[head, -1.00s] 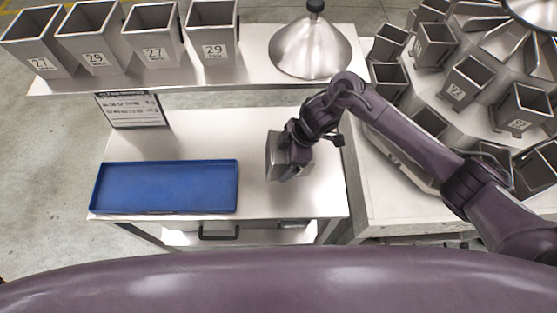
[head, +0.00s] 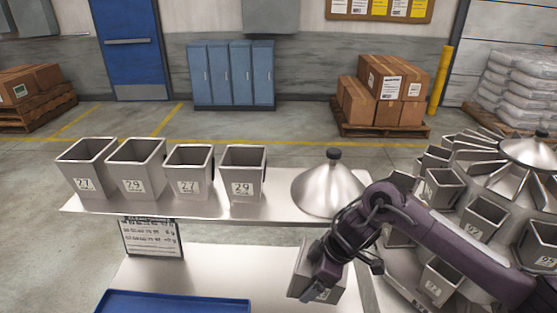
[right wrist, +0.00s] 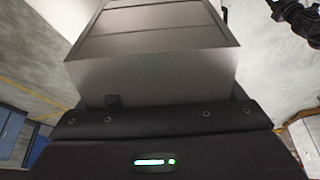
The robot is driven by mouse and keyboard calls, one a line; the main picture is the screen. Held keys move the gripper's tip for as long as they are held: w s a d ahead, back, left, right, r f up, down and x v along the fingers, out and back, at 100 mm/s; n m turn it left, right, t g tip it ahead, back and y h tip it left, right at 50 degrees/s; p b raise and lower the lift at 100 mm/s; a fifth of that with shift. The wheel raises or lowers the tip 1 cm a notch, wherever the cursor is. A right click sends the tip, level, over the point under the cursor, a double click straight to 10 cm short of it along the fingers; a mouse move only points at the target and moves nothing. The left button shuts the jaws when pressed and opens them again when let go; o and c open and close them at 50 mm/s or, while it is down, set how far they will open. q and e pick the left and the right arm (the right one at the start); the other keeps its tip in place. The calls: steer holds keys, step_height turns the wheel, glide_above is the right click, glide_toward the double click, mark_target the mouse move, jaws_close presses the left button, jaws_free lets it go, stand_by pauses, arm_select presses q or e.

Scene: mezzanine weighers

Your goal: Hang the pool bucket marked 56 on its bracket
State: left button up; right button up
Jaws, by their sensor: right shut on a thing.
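My right gripper (head: 322,268) is shut on a grey metal bucket (head: 303,276) at the lower middle of the head view, in front of the shelf. A pale label shows low on the bucket, but I cannot read its number. In the right wrist view the bucket (right wrist: 150,75) fills the middle, close against the dark gripper body (right wrist: 160,125). The weigher (head: 510,190) stands at the right with several similar buckets around it; my right arm covers part of it, and I cannot make out an empty bracket. My left gripper is not in view.
Several buckets marked 27 and 29 stand on the raised shelf (head: 275,205), beside a metal cone (head: 325,190) with a black knob. A blue tray (head: 180,302) lies on the lower table (head: 215,268). A printed sign (head: 152,238) hangs below the shelf.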

steer(key=d+m+b, duration=0.1)
steer(key=m, duration=0.1)
steer(key=d+m+t+b, duration=0.1)
steer(key=d+b, duration=0.1)
steer(key=d+m+t+h+b, duration=0.1)
steer(key=d+m, duration=0.1)
steer(key=shift+s+f+m, duration=0.15)
steer(key=shift+f+m, duration=0.1)
steer(key=shift+m, duration=0.05)
steer(key=s+d+f+m+t+h+b, duration=0.1)
steer(key=s+d+m+h+b, duration=0.2)
steer(key=d+m+b, duration=0.3)
steer(key=shift+s+f+m, duration=0.35)
steer(key=shift+s+m, duration=0.1)
steer(key=shift+m, duration=1.05)
